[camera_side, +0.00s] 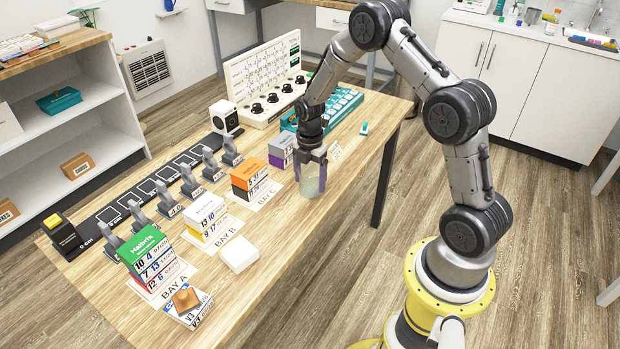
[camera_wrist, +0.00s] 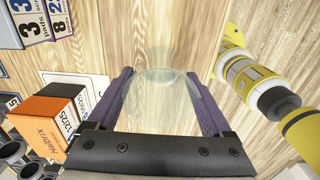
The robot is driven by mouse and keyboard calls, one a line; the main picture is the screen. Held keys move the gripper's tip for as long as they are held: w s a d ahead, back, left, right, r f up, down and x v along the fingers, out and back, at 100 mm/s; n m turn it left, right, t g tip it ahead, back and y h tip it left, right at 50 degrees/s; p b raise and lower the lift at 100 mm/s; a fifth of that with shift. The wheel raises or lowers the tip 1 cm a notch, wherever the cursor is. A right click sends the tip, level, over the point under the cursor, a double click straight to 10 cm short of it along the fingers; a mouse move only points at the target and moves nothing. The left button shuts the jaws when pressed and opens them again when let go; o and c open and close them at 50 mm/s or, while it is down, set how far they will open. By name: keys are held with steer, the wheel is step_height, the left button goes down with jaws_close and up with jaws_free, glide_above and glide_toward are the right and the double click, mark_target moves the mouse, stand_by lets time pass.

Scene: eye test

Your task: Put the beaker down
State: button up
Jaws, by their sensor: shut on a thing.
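The clear beaker (camera_side: 312,182) is between the fingers of my gripper (camera_side: 313,160), near the table's right-hand edge in the side view. In the wrist view the beaker (camera_wrist: 160,105) shows as a see-through round shape between the two purple fingers of my gripper (camera_wrist: 160,76). The fingers are shut on it from both sides. It looks empty or nearly so. I cannot tell whether its base touches the table or hangs a little above it.
A white block (camera_side: 239,254) lies in front. A teal keypad (camera_side: 340,103) and a white panel (camera_side: 265,75) stand behind.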

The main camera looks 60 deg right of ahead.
steer(key=shift+f, duration=0.2)
steer(key=o, duration=1.1)
